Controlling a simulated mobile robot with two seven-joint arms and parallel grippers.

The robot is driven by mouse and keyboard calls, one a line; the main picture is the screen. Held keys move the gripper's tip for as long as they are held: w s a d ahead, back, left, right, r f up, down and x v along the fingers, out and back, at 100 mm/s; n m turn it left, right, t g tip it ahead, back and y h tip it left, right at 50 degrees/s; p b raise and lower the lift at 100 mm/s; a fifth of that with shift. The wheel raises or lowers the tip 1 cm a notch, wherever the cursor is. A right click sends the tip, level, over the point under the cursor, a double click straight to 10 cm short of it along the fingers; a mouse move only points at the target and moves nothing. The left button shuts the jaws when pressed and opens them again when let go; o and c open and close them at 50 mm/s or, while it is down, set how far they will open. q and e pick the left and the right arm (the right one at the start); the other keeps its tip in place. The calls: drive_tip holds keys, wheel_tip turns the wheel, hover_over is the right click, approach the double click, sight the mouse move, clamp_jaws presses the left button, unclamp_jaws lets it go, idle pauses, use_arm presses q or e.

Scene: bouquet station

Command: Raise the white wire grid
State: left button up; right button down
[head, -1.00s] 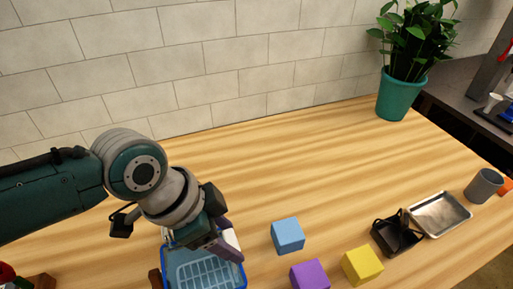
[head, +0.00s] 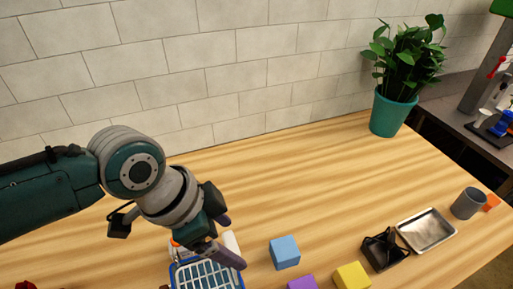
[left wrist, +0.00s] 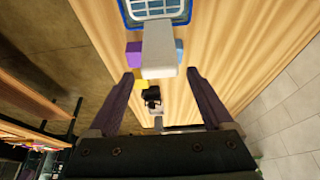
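The white wire grid (head: 207,274) shows in the blue basket (head: 173,275) at the bottom of the head view, partly cut off by the frame. In the left wrist view, the grid (left wrist: 157,8) and the basket's blue rim (left wrist: 123,12) are at the top. A pale block-like part (left wrist: 160,45) sticks out from the grid's side toward my left gripper. I cannot tell how it is joined. My left gripper (left wrist: 160,73) is open, with its two purple fingers apart on either side of this part's near end, not visibly touching it. My right gripper is not in view.
Blue (head: 285,252), purple (head: 302,283) and yellow (head: 351,276) cubes lie right of the basket. A black holder (head: 384,250), metal tray (head: 426,231) and grey cup (head: 468,203) stand farther right. A potted plant (head: 393,85) is at the back. The middle of the table is clear.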

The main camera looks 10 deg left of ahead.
use_arm(q)
drive_tip(key=shift+o, duration=0.2)
drive_tip(key=shift+s+a+r, duration=0.1)
drive_tip(key=shift+a+r, duration=0.1)
drive_tip(key=shift+r, duration=0.15)
drive_tip(key=v, duration=0.9)
